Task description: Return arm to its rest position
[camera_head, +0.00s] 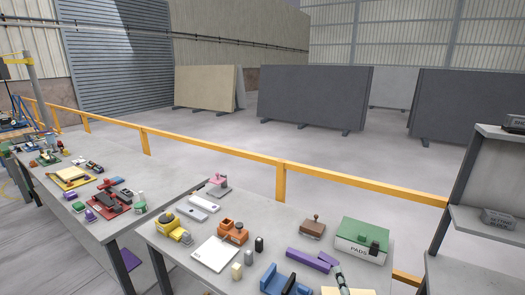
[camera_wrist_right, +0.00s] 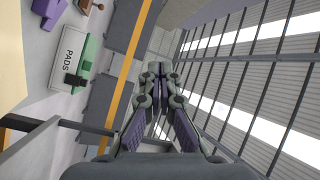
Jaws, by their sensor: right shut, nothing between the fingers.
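My right gripper (camera_head: 337,271) shows small at the bottom edge of the head view, in front of the near table's right part. In the right wrist view the two grey-green fingers with purple pads of my right gripper (camera_wrist_right: 155,70) are closed together with nothing between them. They are clear of any object, with wall and floor behind them. My left gripper is not in view.
The near table (camera_head: 385,220) carries a green-and-white PADS box (camera_head: 360,245), a purple block (camera_head: 307,259), a brown stamp-like block (camera_head: 313,228) and a blue holder (camera_head: 283,282). A shelf (camera_head: 470,217) stands at right. A yellow rail (camera_head: 230,155) runs behind the tables.

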